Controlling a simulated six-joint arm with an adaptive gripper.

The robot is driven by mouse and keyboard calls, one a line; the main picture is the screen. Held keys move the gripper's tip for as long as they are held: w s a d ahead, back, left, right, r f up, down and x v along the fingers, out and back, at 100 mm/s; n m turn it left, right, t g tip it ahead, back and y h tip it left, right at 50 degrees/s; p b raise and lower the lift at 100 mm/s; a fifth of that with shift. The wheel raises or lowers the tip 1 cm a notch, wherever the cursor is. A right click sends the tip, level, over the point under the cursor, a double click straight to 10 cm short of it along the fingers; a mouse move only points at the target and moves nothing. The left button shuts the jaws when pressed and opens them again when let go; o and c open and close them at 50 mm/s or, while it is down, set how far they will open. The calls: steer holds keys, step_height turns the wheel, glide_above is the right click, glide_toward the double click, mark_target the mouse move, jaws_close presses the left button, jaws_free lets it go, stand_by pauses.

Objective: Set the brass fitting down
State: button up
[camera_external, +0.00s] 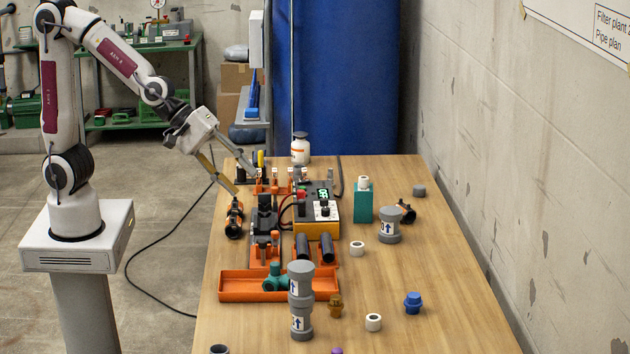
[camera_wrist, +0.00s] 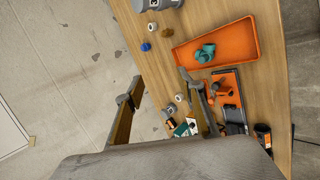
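The brass fitting (camera_external: 335,306) stands on the wooden table, just right of the tall grey pipe piece (camera_external: 301,300) and left of a white ring (camera_external: 373,322). In the wrist view the brass fitting (camera_wrist: 167,33) is small, near the blue fitting (camera_wrist: 146,47). Nothing holds it. My gripper (camera_external: 246,182) is well away from it, above the far left part of the table. Its two fingers are spread wide in the wrist view (camera_wrist: 160,76), with nothing between them.
An orange tray (camera_external: 237,286) with a teal valve (camera_external: 276,278) lies left of the grey pipe piece. Behind it stand clamps, black cylinders and a yellow-based control box (camera_external: 318,220). A teal block (camera_external: 362,202) stands further back. The table's right side is mostly clear.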

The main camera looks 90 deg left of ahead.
steer(key=s+a+r+m+g+y, duration=0.1)
steer(key=s+a+m, duration=0.6)
steer(key=s, duration=0.4)
steer(key=s+a+r+m+g+y, duration=0.1)
steer(key=s+a+m+g+y, duration=0.1)
steer(key=s+a+m, duration=0.5)
steer(key=s, duration=0.5)
steer(key=shift+s+a+r+m, duration=0.15)
steer(key=shift+a+r+m, duration=0.15)
steer(key=shift+r+m, duration=0.1)
